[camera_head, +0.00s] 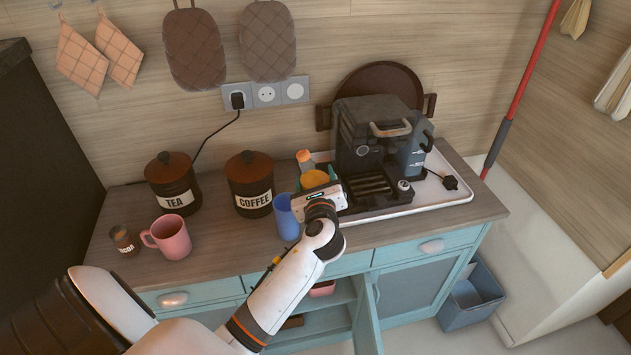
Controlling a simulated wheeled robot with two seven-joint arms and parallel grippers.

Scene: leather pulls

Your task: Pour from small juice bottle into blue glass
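The blue glass (287,217) stands upright on the wooden counter, just left of my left gripper. My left gripper (318,198) is over the counter in front of the tray's left end, pointing away from the camera. Its body hides its fingers, so I cannot tell whether it is open or shut. Just beyond it, an orange cap (304,156), perhaps the small juice bottle's, and a yellow-orange rounded shape (314,178) with teal edges show. I cannot tell whether the gripper touches or holds either. My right gripper is not in view.
A coffee machine (373,135) stands on a white tray (440,192) at right. Tea (173,183) and coffee (249,184) canisters stand behind. A pink mug (168,238) and small jar (123,240) are at left. A cabinet door (367,315) hangs open below.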

